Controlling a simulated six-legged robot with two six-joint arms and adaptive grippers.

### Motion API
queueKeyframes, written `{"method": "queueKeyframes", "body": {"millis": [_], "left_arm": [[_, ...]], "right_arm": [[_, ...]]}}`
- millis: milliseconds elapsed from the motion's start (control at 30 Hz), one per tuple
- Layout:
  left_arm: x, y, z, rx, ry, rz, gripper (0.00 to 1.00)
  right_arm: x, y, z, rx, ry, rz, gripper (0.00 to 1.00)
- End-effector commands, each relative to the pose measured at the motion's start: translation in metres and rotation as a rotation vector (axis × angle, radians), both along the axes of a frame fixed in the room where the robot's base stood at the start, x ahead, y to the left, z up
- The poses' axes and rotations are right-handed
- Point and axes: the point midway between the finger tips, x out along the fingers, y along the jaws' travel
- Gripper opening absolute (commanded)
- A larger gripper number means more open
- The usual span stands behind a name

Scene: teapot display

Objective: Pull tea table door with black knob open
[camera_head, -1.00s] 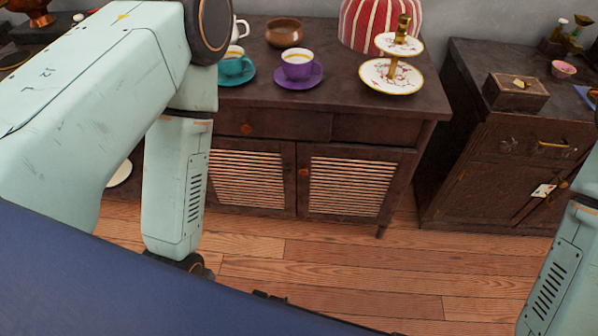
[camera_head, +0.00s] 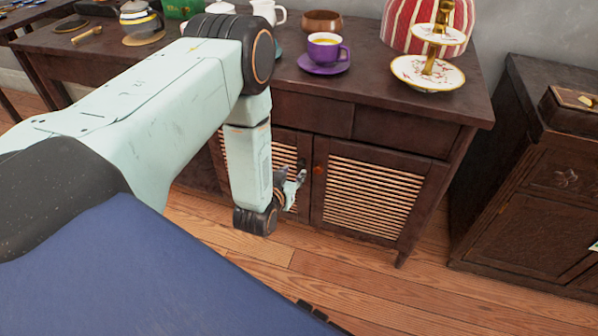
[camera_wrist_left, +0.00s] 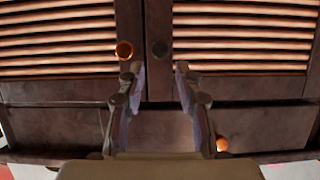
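The tea table (camera_head: 395,132) is a dark wooden cabinet with two slatted doors. The left door (camera_head: 240,150) carries the black knob (camera_head: 301,163), small and close to my gripper. The right door (camera_head: 372,195) has an orange knob (camera_head: 318,170). My left gripper (camera_head: 299,177) is in front of the left door near its inner edge. In the left wrist view, which is upside down, the gripper (camera_wrist_left: 155,74) is open and empty. The black knob (camera_wrist_left: 160,48) appears just beyond and between the fingertips. The orange knob (camera_wrist_left: 124,50) is beside it. My right gripper is not in view.
A purple cup (camera_head: 325,48), a two-tier stand (camera_head: 428,72) and other teaware stand on the tabletop above the doors. Another dark cabinet (camera_head: 530,200) is at the right. Wooden floor (camera_head: 345,270) in front of the doors is clear.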

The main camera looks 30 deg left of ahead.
Motion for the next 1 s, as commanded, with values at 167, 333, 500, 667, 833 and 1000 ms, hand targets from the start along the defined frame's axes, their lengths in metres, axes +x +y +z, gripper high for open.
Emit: {"method": "queueKeyframes", "body": {"millis": [167, 333, 500, 667, 833, 1000], "left_arm": [[0.025, 0.010, -0.014, 0.000, -0.002, 0.000, 0.34], [0.044, 0.017, -0.023, 0.000, 0.002, 0.000, 0.34], [0.054, 0.019, -0.026, -0.001, 0.004, -0.001, 0.34], [0.057, 0.018, -0.025, -0.002, 0.004, -0.002, 0.34], [0.057, 0.016, -0.025, -0.002, 0.004, -0.002, 0.31], [0.058, 0.015, -0.025, -0.002, 0.004, -0.002, 0.17]], "right_arm": [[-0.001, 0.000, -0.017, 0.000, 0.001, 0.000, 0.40], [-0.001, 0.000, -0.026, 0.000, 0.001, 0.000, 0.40], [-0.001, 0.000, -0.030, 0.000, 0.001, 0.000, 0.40], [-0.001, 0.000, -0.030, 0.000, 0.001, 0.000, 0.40], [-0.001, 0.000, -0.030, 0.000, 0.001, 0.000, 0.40], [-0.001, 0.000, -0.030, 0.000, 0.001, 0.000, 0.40]]}}
